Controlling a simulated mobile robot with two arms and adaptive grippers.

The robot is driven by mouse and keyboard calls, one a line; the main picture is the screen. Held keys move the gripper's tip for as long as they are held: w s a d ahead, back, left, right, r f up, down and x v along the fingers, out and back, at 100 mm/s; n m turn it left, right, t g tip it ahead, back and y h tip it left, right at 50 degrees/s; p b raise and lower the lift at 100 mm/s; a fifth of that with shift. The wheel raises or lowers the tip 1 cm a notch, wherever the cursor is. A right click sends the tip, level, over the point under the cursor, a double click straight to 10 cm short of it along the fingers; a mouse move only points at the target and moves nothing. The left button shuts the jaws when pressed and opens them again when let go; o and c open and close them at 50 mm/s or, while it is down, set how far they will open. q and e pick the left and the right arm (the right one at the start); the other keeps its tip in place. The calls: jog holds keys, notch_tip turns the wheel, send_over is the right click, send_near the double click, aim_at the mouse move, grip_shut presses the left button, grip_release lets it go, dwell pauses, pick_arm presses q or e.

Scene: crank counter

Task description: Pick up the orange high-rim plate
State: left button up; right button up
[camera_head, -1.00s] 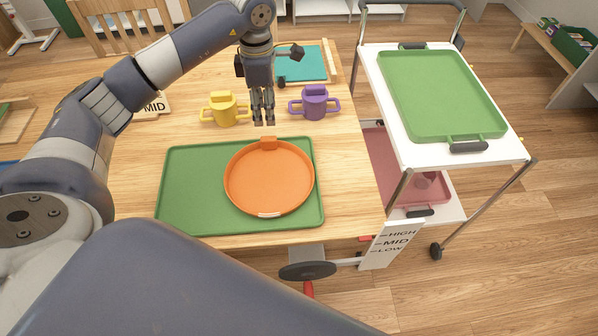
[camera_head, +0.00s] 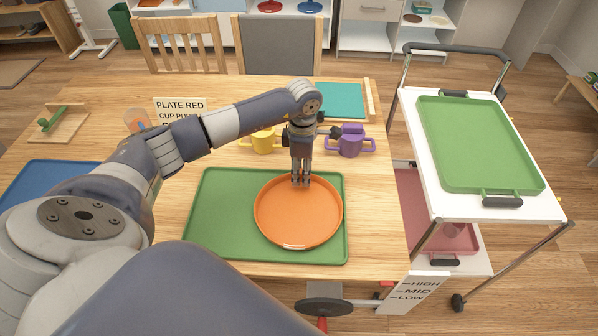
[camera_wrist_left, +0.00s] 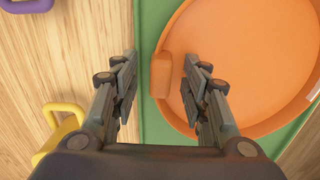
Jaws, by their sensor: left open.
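The orange high-rim plate (camera_head: 298,215) lies on the green tray (camera_head: 205,222) on the wooden table. My left gripper (camera_head: 301,183) points down at the plate's far rim, hiding the tab there in the head view. In the left wrist view, the plate (camera_wrist_left: 248,50) fills the right side. Its orange tab (camera_wrist_left: 160,75) shows between the two open fingers of my left gripper (camera_wrist_left: 163,78), one on each side. I cannot tell whether either finger touches it. My right gripper is not in view.
A yellow cup (camera_head: 263,142) and a purple two-handled cup (camera_head: 350,143) stand behind the tray. A teal tray (camera_head: 340,101) and a lettered sign (camera_head: 181,106) are farther back. A blue tray (camera_head: 45,178) lies left. A cart with a green tray (camera_head: 478,145) stands right.

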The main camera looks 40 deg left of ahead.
pick_arm(q)
grip_shut()
